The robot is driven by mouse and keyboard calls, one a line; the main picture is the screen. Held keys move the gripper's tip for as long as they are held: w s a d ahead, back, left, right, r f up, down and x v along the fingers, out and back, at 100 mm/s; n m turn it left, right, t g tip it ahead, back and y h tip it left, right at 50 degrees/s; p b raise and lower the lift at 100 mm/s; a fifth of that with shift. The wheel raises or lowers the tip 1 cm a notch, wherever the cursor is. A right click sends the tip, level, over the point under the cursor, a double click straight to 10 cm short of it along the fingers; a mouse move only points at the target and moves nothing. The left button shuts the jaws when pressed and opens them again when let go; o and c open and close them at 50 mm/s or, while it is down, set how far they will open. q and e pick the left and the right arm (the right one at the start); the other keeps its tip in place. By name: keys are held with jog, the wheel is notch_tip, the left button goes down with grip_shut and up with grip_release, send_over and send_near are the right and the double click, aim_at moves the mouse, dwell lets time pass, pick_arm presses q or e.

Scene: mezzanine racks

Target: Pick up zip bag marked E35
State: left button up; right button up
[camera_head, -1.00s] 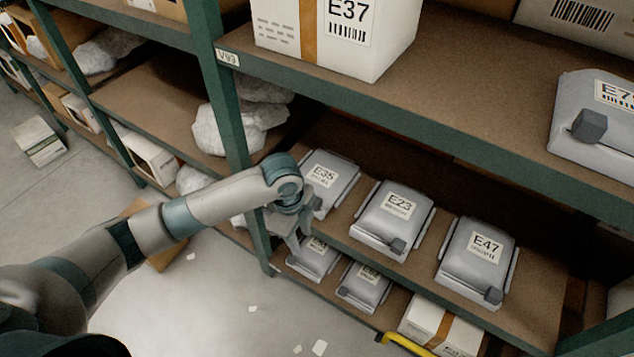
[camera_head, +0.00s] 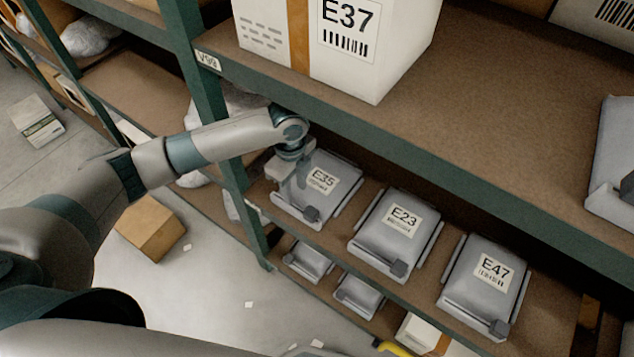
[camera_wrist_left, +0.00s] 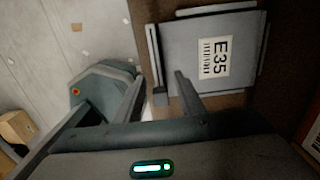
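The grey zip bag marked E35 (camera_head: 338,186) lies on the middle shelf at the left end of a row, with a white label and a dark block at its front corner. In the left wrist view the E35 bag (camera_wrist_left: 215,75) fills the upper right, its label turned sideways. My left gripper (camera_head: 292,190) is over the left side of the bag, pointing down. In the left wrist view the left gripper (camera_wrist_left: 158,88) is open, with the bag's dark block and edge showing between its fingers. I cannot tell whether they touch. My right gripper is not in view.
Bags E23 (camera_head: 397,235) and E47 (camera_head: 487,285) lie to the right on the same shelf. A green rack post (camera_head: 232,175) stands close left of my gripper. Smaller bags (camera_head: 308,262) lie below.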

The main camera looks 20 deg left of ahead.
aim_at(295, 207)
pick_arm(q)
jog(key=shift+s+r, duration=0.1)
jog(key=shift+s, duration=0.1)
jog(key=shift+f, duration=1.15)
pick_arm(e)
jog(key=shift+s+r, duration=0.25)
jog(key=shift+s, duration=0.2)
pick_arm(q)
jog(key=shift+f+p, duration=0.15)
jog(key=shift+p, duration=0.2)
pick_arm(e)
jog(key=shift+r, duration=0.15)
pick_arm(q)
jog(key=shift+f, duration=0.25)
notch_tip(295, 207, down, 3)
jog(key=shift+s+a+f+p, duration=0.1)
jog(key=shift+s+p, duration=0.05)
jog(key=shift+p, duration=0.6)
jog(key=shift+f, duration=0.6)
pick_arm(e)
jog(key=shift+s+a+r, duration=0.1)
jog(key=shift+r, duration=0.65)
